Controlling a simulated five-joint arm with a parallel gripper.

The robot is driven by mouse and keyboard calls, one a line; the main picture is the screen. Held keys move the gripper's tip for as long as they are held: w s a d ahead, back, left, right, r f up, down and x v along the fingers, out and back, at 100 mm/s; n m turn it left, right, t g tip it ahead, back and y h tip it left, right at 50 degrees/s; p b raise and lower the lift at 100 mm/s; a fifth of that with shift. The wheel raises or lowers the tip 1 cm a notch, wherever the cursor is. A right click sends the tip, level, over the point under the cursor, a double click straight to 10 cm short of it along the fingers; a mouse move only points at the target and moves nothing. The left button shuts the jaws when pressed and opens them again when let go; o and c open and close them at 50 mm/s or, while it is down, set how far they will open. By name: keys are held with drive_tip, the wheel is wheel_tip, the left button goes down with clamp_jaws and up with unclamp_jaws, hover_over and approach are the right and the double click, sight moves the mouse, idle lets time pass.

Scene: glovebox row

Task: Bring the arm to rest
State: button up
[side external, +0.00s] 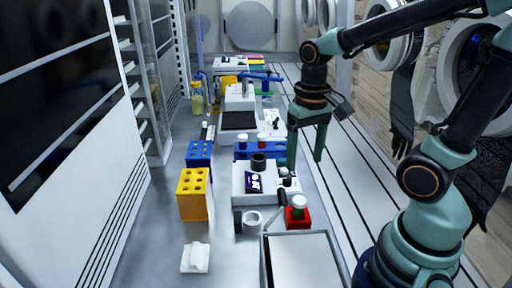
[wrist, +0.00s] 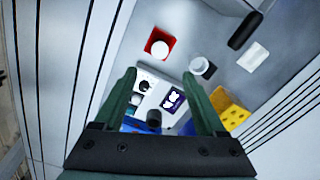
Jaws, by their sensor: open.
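My gripper (side external: 307,148) is raised over the right side of the bench in the side view, with its two green fingers pointing down. In the wrist view the fingers of my gripper (wrist: 160,95) are spread apart with nothing between them. Beyond the gap lies a white device with a dark display (wrist: 174,100), which also shows in the side view as a white device (side external: 240,195) below and left of my gripper. The fingers are apart from it. My arm reaches in from the right of the side view.
A red holder with a white-capped item (side external: 297,216), a white cup (side external: 252,219), a yellow block with holes (side external: 193,204), a blue rack (side external: 199,153) and a white piece (side external: 195,258) stand on the bench. A grey tray (side external: 320,236) lies in front. Black gloves (side external: 403,110) hang at right.

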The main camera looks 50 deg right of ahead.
wheel_tip(320, 180, up, 7)
drive_tip(key=w+a+n+t, duration=0.2)
drive_tip(key=n+t, duration=0.2)
drive_tip(key=t, duration=0.1)
drive_tip(key=shift+a+f+t, duration=0.15)
drive_tip(key=shift+a+t, duration=0.1)
drive_tip(key=shift+t, duration=0.05)
